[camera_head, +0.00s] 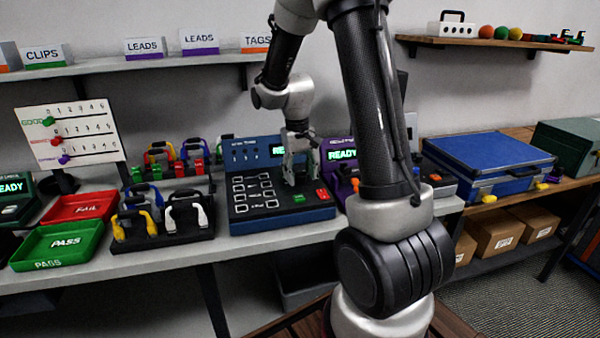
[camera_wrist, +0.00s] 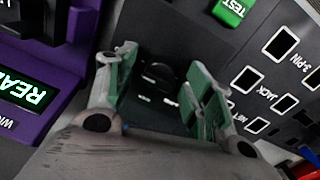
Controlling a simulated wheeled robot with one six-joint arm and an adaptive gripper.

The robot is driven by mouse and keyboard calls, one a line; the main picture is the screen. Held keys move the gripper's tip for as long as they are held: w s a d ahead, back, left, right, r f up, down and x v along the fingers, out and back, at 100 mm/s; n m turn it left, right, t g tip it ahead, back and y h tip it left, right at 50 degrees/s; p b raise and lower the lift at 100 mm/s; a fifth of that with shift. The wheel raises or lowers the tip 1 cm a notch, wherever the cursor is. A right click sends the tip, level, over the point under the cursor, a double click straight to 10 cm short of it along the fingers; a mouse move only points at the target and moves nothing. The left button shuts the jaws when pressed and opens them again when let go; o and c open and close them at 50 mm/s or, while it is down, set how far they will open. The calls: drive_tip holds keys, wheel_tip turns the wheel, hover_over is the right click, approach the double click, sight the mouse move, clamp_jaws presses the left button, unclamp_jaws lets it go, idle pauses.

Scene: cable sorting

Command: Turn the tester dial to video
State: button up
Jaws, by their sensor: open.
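The blue cable tester (camera_head: 250,222) stands on the bench, with a lit display, outlined sockets, a green button and a red button. My gripper (camera_head: 297,182) points down over its panel from above. In the wrist view the tester's black round dial (camera_wrist: 160,78) shows between the two green-padded fingers of my gripper (camera_wrist: 160,66). The fingers are apart, one on each side of the dial, with gaps visible. The dial's labels are too dark and small to read, so its setting cannot be told. In the head view my gripper hides the dial.
A purple tester (camera_head: 338,172) with a READY display stands close on the right; it also fills the left of the wrist view (camera_wrist: 60,110). Left are a black lead rack (camera_head: 165,238), a green PASS tray (camera_head: 55,262) and a red FAIL tray (camera_head: 75,220). A blue case (camera_head: 480,160) lies right.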

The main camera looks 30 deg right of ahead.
sight(298, 172)
wheel_tip(298, 172, up, 12)
drive_tip(key=shift+a, duration=0.35)
drive_tip(key=shift+f, duration=0.15)
idle(0.3)
drive_tip(key=s+a+r+t, duration=0.2)
drive_tip(key=s+r, duration=0.1)
drive_tip(key=s, duration=0.9)
drive_tip(key=s+a+r+n+t, duration=0.1)
drive_tip(key=s+a+r+t, duration=0.1)
drive_tip(key=s, duration=0.9)
drive_tip(key=shift+s+r+y, duration=0.3)
drive_tip(key=shift+s+r, duration=0.05)
drive_tip(key=shift+r, duration=0.1)
